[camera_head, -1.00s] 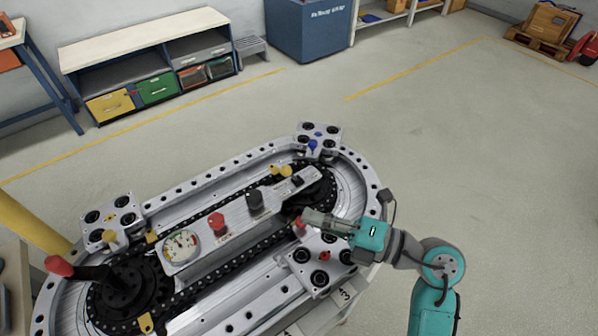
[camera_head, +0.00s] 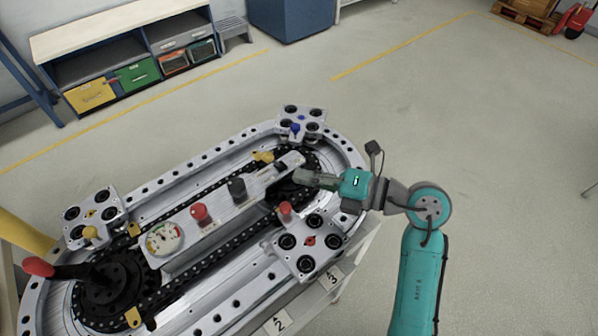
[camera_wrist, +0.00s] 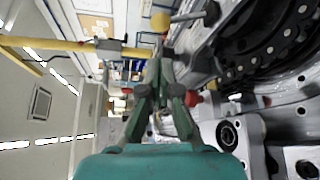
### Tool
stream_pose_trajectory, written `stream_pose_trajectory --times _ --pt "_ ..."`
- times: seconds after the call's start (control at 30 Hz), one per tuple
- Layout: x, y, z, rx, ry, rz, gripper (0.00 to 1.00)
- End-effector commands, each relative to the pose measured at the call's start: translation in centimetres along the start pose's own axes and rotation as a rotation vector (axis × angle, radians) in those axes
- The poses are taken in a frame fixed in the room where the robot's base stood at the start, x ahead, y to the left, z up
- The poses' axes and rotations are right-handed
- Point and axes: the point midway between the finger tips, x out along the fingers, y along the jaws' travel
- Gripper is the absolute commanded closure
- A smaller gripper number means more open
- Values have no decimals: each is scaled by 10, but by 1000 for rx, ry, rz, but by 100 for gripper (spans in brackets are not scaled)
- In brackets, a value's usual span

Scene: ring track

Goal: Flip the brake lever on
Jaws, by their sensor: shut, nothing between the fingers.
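The control panel (camera_head: 218,214) runs along the middle of the ring track, with a small dark lever or switch (camera_head: 281,166) at its far right end; I cannot tell whether this is the brake lever, or its position. A longer black lever with a red grip (camera_head: 40,266) stands at the track's left end. My gripper (camera_head: 298,177) is shut and empty, beside the panel's right end and over the black sprocket. In the wrist view my gripper's fingers (camera_wrist: 163,68) are together. A red knob (camera_wrist: 192,98) shows beside them there.
The panel carries a gauge (camera_head: 165,238), a red button (camera_head: 199,212) and a black knob (camera_head: 237,190). Carriages with a blue knob (camera_head: 295,129), a yellow knob (camera_head: 90,232) and a red knob (camera_head: 285,209) sit on the track.

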Motion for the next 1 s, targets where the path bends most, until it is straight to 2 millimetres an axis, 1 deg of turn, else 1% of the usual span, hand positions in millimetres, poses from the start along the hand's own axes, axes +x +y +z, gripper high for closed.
stream_pose_trajectory --times 0.03,0.3,0.5,0.7,1.0 --pt "8 0 -1 0 3 1 100" --pt "53 1 -1 -1 4 2 100" --pt "76 1 -1 0 2 2 100" --pt "83 0 0 0 0 0 100" --pt "83 0 0 0 0 0 100"
